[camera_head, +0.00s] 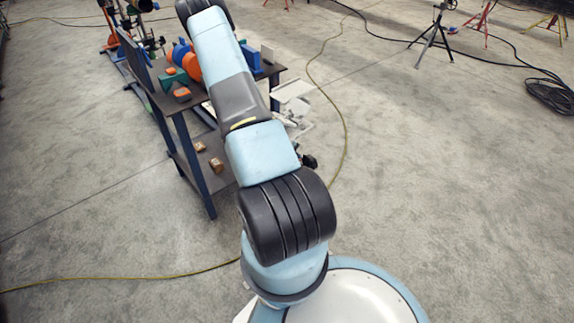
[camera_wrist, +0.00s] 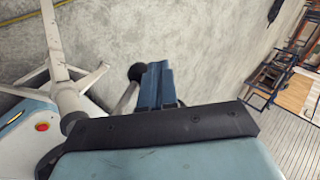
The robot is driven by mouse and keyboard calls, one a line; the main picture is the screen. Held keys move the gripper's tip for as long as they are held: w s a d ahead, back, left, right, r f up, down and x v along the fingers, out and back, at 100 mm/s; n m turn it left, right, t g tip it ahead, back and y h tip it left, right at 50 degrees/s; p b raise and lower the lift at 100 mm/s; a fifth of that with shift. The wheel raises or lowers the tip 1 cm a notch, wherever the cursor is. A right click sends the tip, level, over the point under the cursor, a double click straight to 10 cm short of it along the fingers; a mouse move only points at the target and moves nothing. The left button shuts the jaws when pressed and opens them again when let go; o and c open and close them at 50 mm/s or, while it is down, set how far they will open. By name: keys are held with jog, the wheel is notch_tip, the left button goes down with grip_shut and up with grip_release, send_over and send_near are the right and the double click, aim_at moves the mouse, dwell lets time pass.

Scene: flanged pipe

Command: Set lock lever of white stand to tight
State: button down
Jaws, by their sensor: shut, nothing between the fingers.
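In the wrist view the white stand (camera_wrist: 62,72) fills the left side, with splayed legs and a thicker joint. A pale lock lever (camera_wrist: 126,99) rises from near it and ends in a black ball knob (camera_wrist: 136,72). My gripper (camera_wrist: 158,70) is shut and empty, its blue fingers just right of the knob. I cannot tell whether they touch it. The lever's lower end is hidden behind my dark wrist edge.
A dark worktable (camera_head: 207,189) with coloured parts on top stands left of my arm in the head view. A yellow cable (camera_head: 338,140) runs over the floor. Black tripods (camera_head: 436,36) stand far right. Open floor lies right of the stand.

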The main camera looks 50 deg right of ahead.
jog(key=v, duration=1.3)
jog(key=shift+a+r, duration=0.2)
jog(key=shift+r, duration=0.1)
jog(key=shift+w, duration=0.15)
jog(key=w+a+r+m+t+y, duration=0.1)
jog(key=a+r+m, duration=0.4)
jog(key=r, duration=0.4)
jog(key=w+a+r+m+t, duration=0.1)
jog(key=a+r+m, duration=0.3)
jog(key=r+m, duration=0.45)
jog(key=w+a+r+m+t+y, duration=0.1)
jog(key=a+r+m, duration=0.35)
jog(key=r, duration=0.55)
jog(key=s+a+r+m+t+y, duration=0.2)
jog(key=s+a+r+m, duration=0.6)
jog(key=a+r, duration=0.1)
jog(key=s+a+r+m+t+y, duration=0.3)
jog(key=s+a+r+m, duration=0.5)
jog(key=a+r, duration=0.2)
jog(key=shift+s+a+y, duration=0.2)
jog(key=shift+a+y, duration=0.1)
jog(key=shift+a, duration=0.9)
